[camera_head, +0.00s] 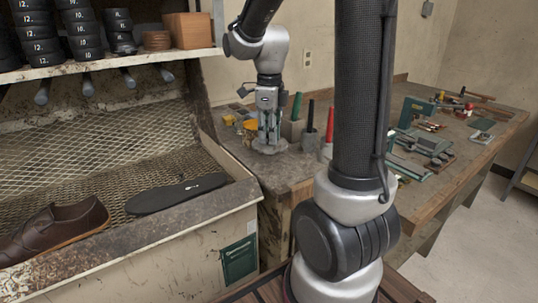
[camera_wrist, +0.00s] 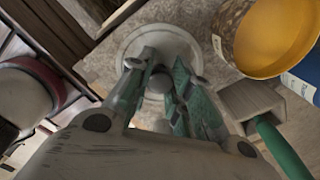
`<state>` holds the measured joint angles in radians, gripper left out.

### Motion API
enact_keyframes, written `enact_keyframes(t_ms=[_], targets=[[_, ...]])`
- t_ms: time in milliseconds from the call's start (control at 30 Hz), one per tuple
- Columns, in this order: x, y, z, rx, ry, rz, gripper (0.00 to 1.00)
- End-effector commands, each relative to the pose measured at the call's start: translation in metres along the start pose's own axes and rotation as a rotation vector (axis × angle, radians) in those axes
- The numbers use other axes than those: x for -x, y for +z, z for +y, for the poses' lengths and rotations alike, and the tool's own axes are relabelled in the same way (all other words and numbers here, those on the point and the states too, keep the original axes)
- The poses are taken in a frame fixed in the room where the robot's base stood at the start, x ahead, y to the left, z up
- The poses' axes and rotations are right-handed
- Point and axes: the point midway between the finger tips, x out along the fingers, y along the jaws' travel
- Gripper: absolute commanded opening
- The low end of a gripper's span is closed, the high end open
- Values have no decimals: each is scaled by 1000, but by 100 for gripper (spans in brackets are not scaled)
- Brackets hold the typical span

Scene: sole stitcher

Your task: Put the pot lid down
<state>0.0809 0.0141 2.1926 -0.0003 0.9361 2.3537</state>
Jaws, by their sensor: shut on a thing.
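My gripper (camera_head: 269,133) points straight down over the near left corner of the workbench. It is shut on the pot lid (camera_head: 270,149), a pale grey round disc. In the wrist view the lid (camera_wrist: 134,43) lies beyond my fingertips (camera_wrist: 162,72), with its knob between the two green-grey fingers. The lid looks level and at or just above the bench top; I cannot tell whether it touches. A container with yellow contents (camera_wrist: 272,38) stands close beside it. Part of the lid is hidden by the fingers.
A green handle (camera_head: 296,106) rises from a holder (camera_wrist: 250,100) close right of my gripper. Black and red handles (camera_head: 330,124) stand further right. The workbench (camera_head: 283,176) carries vises and tools on its right. A shelf unit with a brown shoe (camera_head: 60,232) and black sole (camera_head: 177,194) is left.

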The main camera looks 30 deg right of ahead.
Motion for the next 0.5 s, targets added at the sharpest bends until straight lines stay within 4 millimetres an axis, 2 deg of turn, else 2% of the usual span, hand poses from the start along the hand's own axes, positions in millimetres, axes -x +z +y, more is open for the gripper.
enact_keyframes(t_ms=[333, 500], targets=[[-46, 0, 0, 1, 1, 1, 0], [-53, 0, 0, 1, -1, -1, 0]])
